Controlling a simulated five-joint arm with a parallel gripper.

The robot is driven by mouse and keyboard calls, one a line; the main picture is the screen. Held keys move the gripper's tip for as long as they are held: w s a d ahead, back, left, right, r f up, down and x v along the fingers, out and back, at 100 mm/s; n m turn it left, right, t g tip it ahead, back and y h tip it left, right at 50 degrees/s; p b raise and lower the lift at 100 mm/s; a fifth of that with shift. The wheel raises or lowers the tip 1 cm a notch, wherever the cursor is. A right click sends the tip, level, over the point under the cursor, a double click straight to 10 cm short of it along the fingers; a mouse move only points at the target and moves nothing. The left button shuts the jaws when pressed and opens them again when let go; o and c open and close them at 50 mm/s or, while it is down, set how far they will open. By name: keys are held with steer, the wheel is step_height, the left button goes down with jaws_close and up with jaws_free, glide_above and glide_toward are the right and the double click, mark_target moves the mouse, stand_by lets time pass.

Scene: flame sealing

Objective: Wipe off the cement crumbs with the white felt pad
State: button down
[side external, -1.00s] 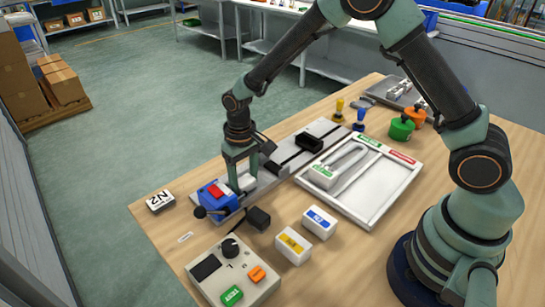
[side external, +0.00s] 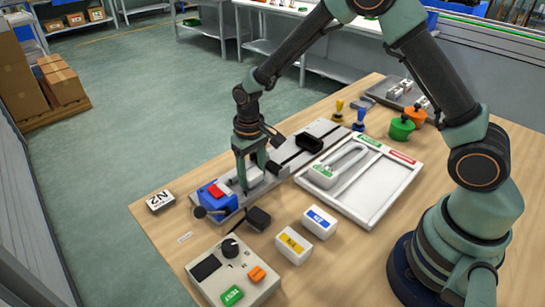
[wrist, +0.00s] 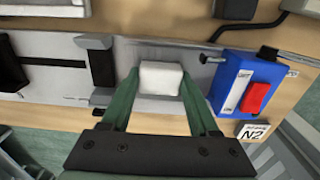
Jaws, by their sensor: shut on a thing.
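My gripper (wrist: 158,95) is shut on the white felt pad (wrist: 161,78), a small white block between the green fingers in the wrist view. In the side view my gripper (side external: 255,181) points down over the grey metal fixture rail (side external: 286,156), just right of the blue unit with a red button (side external: 216,197). The pad is low at the rail; I cannot tell whether it touches the surface. No cement crumbs can be made out; they are too small or hidden.
A black block (side external: 309,143) sits on the rail. A white tray with green and red labels (side external: 381,203) lies to the right. A control box (side external: 233,272), a black block (side external: 258,219) and yellow and blue labelled boxes (side external: 295,246) stand in front.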

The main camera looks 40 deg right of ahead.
steer(key=shift+r, duration=3.5)
